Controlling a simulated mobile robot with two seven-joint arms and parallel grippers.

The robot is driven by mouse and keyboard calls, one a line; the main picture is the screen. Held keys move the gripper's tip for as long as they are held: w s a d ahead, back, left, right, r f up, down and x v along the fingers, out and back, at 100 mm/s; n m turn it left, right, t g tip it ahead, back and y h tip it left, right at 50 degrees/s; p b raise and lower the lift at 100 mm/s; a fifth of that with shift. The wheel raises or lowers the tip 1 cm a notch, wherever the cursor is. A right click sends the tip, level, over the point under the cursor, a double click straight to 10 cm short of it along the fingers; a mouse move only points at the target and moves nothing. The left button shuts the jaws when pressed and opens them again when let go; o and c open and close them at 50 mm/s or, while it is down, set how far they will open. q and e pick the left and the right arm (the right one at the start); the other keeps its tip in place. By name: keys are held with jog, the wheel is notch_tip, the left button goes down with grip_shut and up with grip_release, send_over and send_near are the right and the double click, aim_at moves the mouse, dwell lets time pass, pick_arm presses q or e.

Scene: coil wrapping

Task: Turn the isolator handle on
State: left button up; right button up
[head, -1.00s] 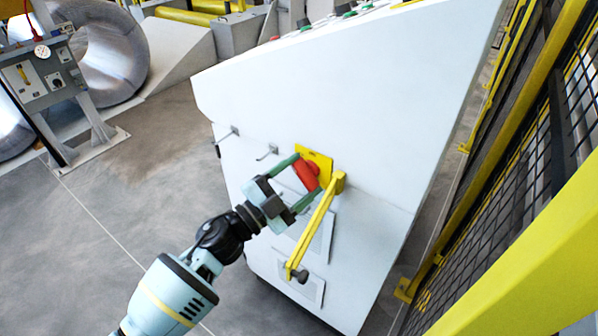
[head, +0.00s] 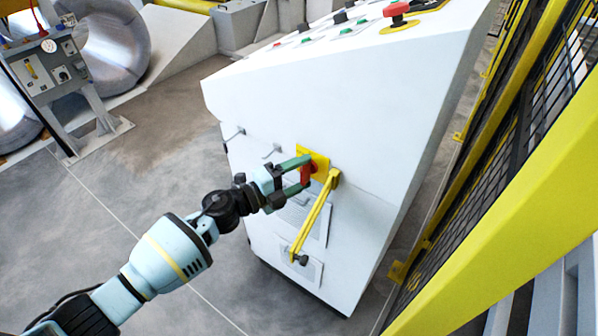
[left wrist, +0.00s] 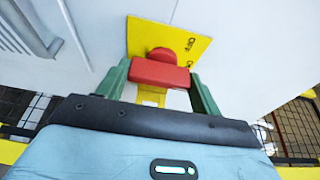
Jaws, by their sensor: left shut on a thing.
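The red isolator handle (head: 305,178) sits on a yellow plate (head: 321,160) on the side of the white cabinet. My left gripper (head: 307,170) is shut on the handle, with its green fingers at either end of it. In the left wrist view the red handle (left wrist: 159,73) lies crosswise between the fingers, in front of its round red hub. The yellow plate (left wrist: 205,45) there looks tilted, and the word OFF is printed near its right side. The ON mark cannot be clearly read. My right gripper is not in view.
A yellow bar (head: 313,218) with a dark knob hangs just right of the handle, close to my gripper. The white cabinet (head: 330,90) carries buttons and a red emergency stop (head: 396,10) on top. A yellow-framed mesh fence (head: 500,150) stands at right. Open floor lies at left.

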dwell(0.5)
pick_arm(q)
jog(key=o, duration=0.7)
jog(key=v, duration=0.7)
jog(key=shift+s+a, duration=0.3)
